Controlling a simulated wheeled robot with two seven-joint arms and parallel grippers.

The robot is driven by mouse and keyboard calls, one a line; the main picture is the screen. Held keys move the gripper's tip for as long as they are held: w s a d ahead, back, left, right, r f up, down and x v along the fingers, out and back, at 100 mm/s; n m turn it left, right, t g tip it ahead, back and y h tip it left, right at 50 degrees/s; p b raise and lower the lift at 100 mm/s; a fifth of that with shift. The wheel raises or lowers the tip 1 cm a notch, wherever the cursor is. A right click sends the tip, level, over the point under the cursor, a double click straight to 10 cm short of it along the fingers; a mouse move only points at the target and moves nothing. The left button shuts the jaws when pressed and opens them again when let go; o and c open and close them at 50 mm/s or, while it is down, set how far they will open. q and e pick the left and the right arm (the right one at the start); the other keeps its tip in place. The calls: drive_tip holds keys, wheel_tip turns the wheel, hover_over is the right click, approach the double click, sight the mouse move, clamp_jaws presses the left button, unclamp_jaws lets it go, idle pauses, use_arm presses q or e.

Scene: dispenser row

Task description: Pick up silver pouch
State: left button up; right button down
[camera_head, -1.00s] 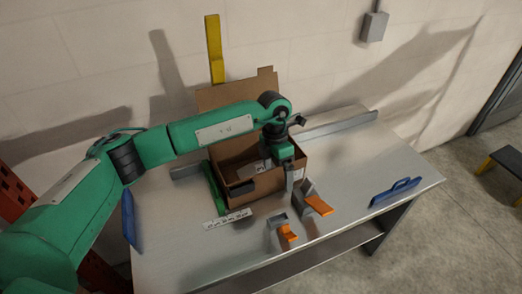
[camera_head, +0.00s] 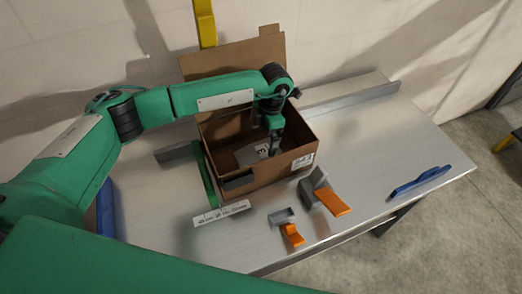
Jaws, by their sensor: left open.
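The silver pouch (camera_head: 245,156) lies inside the open cardboard box (camera_head: 262,178) on the metal table. It is grey with a white printed label. The box walls and my gripper hide part of it. My left gripper (camera_head: 273,149) points down into the box, over the right part of the pouch by its label. It is open; whether a finger touches the pouch I cannot tell. My right gripper is not in view.
Two grey dispensers with orange flaps stand in front of the box, a larger one (camera_head: 328,197) and a smaller one (camera_head: 288,230). A blue handle (camera_head: 420,181) is at the right. A white label strip (camera_head: 221,214) is at front left. The right tabletop is mostly clear.

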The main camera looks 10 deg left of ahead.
sight(259, 152)
use_arm(q)
drive_tip(key=shift+a+f, duration=0.1)
drive_tip(key=shift+f, duration=0.85)
drive_tip(key=shift+s+a+f+p, duration=0.15)
drive_tip(key=shift+a+f+p, duration=0.05)
drive_tip(key=shift+f+p, duration=0.35)
drive_tip(key=f, duration=0.1)
drive_tip(key=f+p, duration=0.1)
drive_tip(key=f, duration=0.1)
drive_tip(key=shift+s+a+f, duration=0.1)
drive_tip(key=shift+a+f, duration=0.15)
drive_tip(key=shift+a, duration=0.1)
drive_tip(key=shift+f, duration=0.35)
drive_tip(key=shift+c, duration=0.4)
drive_tip(key=c, duration=0.7)
drive_tip(key=shift+c, duration=0.8)
drive_tip(key=shift+r, duration=0.1)
